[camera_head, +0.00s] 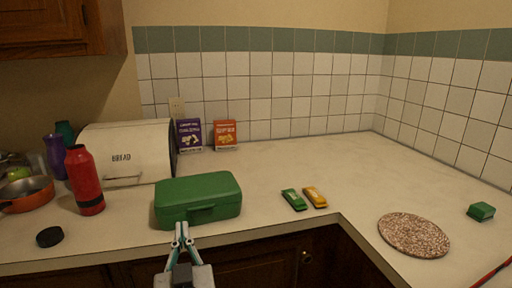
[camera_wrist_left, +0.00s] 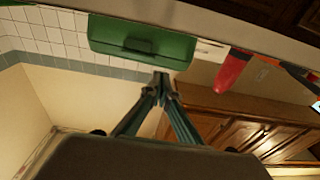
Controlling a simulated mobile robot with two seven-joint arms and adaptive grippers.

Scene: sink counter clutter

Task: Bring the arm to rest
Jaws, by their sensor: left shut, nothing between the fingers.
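My left gripper (camera_head: 181,233) is at the counter's front edge in the head view, low in the picture, with its fingers pointing up toward a green box (camera_head: 198,199). The fingers are together with nothing between them. In the left wrist view the gripper (camera_wrist_left: 161,80) is shut, and the green box (camera_wrist_left: 142,42) with its handle appears beyond the fingertips. The fingertips look close to the box front; I cannot tell whether they touch it. My right gripper is not in view.
A red bottle (camera_head: 84,180), black lid (camera_head: 49,237), orange pan (camera_head: 27,193) and white bread bin (camera_head: 127,151) stand left. A round speckled mat (camera_head: 413,235) and green block (camera_head: 481,211) are farther right.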

